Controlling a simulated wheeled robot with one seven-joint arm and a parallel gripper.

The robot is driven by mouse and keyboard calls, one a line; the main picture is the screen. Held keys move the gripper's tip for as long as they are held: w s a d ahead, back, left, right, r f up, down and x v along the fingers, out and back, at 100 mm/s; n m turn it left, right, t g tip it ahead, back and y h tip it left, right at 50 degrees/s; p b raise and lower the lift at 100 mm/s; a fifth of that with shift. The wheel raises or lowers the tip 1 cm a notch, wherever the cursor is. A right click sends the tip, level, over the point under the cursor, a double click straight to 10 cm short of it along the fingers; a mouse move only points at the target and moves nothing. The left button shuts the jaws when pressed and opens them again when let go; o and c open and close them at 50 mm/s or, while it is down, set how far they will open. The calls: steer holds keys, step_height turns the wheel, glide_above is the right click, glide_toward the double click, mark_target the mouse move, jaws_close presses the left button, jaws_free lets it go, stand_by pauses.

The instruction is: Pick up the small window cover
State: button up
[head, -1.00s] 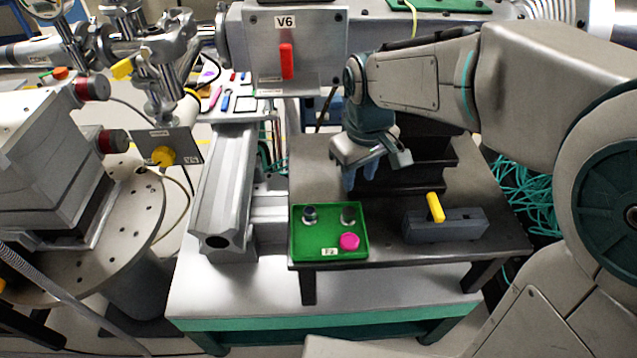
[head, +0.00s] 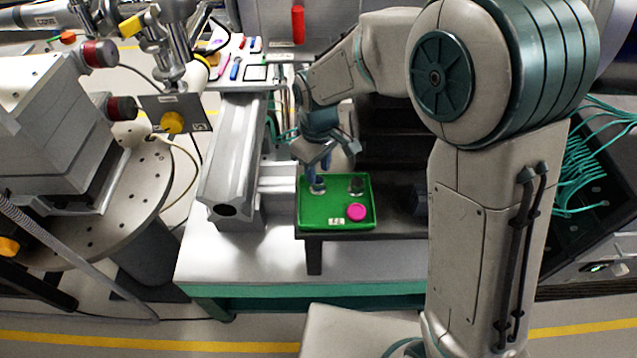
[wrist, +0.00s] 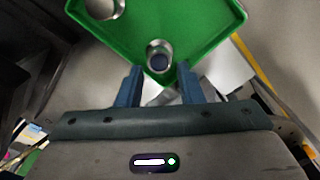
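The green tray (head: 336,214) holds two round metal-rimmed pieces and a pink disc (head: 356,212). The left metal piece (head: 317,187) is at the tray's back left, the right one (head: 355,185) at its back right. No label tells me which piece is the small window cover. My gripper (head: 319,172) points down at the left piece. In the wrist view my gripper (wrist: 159,76) is open, its blue fingers apart. One metal piece (wrist: 160,56) lies just ahead of the gap between them, not gripped. Another metal piece (wrist: 103,8) is cut off at the top edge.
The tray sits on a dark raised stand (head: 390,244) above a white bench (head: 240,262). A grey rail (head: 232,165) runs along the left of the stand. My arm hides the stand's right side. Small coloured tools (head: 235,68) lie on a far board.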

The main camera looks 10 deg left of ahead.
mark_target(318, 180)
step_height(318, 180, down, 4)
steer(key=shift+w+f, duration=0.1)
steer(key=shift+f, duration=0.1)
steer(key=c, duration=0.6)
steer(key=shift+r, duration=0.1)
